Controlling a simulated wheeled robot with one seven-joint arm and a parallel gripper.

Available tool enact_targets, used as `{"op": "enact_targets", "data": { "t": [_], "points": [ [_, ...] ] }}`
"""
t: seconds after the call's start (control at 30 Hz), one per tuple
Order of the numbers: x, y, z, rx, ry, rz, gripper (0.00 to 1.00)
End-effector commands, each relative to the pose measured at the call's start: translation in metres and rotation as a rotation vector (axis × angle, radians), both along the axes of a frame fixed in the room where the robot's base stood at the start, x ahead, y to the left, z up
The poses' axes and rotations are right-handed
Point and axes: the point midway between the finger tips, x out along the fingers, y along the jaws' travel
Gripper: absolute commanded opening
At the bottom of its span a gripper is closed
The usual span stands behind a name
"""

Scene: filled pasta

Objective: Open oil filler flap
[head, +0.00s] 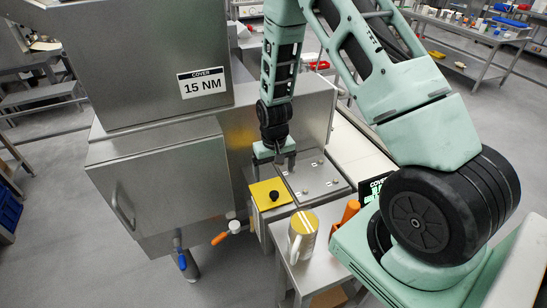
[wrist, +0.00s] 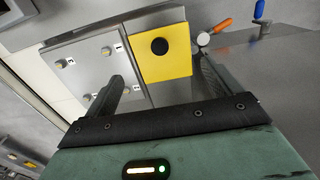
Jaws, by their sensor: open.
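The oil filler flap is a yellow square plate (head: 262,203) with a round black knob (head: 274,196). It lies flat and looks closed on top of a low metal box beside the large machine. It also shows in the wrist view as a yellow plate (wrist: 172,68) with its knob (wrist: 159,46). My gripper (head: 273,170) is open and empty above the far side of the flap, pointing down. In the wrist view my gripper (wrist: 160,80) has its left finger over the grey plate and its right finger near the flap's right edge. The knob lies beyond the fingertips, apart from them.
A grey bolted plate (head: 312,178) adjoins the flap. A jug with a yellow top (head: 302,237) and an orange object (head: 350,210) stand on a small table in front. An orange-handled valve (head: 220,238) sticks out left of the flap. The large machine (head: 150,60) rises behind left.

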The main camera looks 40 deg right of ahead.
Motion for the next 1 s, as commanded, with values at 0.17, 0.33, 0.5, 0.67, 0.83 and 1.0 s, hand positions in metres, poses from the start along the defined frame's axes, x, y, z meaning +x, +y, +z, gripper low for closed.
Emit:
{"op": "enact_targets", "data": {
  "t": [0.17,0.33,0.5,0.67,0.83,1.0],
  "points": [
    [0.0,-0.002,-0.009,-0.002,0.0,-0.004,0.91],
    [0.0,-0.002,-0.023,-0.001,-0.001,-0.003,0.91],
    [0.0,-0.001,-0.042,-0.001,-0.001,-0.002,0.91],
    [0.0,-0.001,-0.06,-0.001,0.0,-0.002,0.91],
    [0.0,-0.001,-0.08,-0.001,0.0,-0.002,0.91],
    [0.0,-0.001,-0.099,-0.001,-0.001,-0.002,0.91]
  ]
}}
